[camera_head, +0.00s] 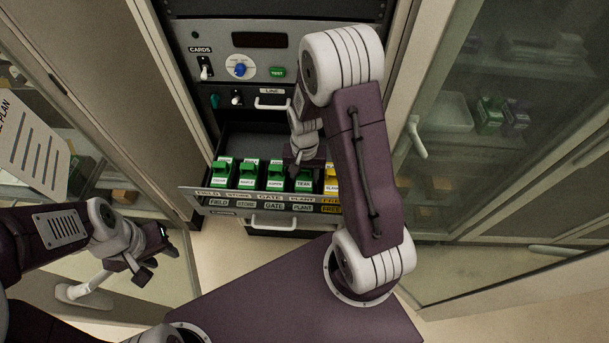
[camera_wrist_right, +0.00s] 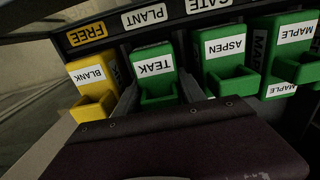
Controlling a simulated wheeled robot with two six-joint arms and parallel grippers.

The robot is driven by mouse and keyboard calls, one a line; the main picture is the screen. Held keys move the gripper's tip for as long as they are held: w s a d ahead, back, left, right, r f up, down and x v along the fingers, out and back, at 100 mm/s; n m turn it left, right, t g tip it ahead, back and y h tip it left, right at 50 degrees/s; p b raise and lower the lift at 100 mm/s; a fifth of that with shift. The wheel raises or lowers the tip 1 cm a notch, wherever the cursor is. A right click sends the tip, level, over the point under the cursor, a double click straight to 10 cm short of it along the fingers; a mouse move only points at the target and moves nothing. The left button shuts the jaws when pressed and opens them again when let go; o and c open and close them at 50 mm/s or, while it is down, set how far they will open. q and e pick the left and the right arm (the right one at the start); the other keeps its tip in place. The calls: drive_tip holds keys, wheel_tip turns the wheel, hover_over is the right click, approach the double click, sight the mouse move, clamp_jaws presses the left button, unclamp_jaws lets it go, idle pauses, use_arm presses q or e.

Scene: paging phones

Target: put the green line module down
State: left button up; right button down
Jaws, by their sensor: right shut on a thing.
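The green line module labelled TEAK (camera_head: 304,184) stands in the row of the open drawer, behind the PLANT label. It also shows in the right wrist view (camera_wrist_right: 155,75), between the fingers of my right gripper (camera_wrist_right: 158,98). In the head view my right gripper (camera_head: 303,165) comes down over TEAK from above and is shut on it. TEAK looks level with its neighbours; whether it rests on the drawer floor is hidden. My left gripper (camera_head: 143,266) is empty, away from the drawer at the lower left; its jaw gap is unclear.
Green modules ASPEN (camera_head: 275,178) and MAPLE (camera_head: 247,178) stand left of TEAK, and a yellow BLANK module (camera_wrist_right: 92,82) stands close on its other side. The drawer front (camera_head: 215,202) carries slot labels. Glass cabinet doors (camera_head: 500,150) flank the rack on the right.

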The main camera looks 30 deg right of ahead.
drive_tip(key=shift+s+f, duration=0.1)
drive_tip(key=c, duration=0.7)
unclamp_jaws()
drive_tip(key=shift+r, duration=0.6)
wheel_tip(320, 180, up, 11)
drive_tip(key=shift+r+b, duration=0.1)
drive_tip(key=shift+b, duration=0.2)
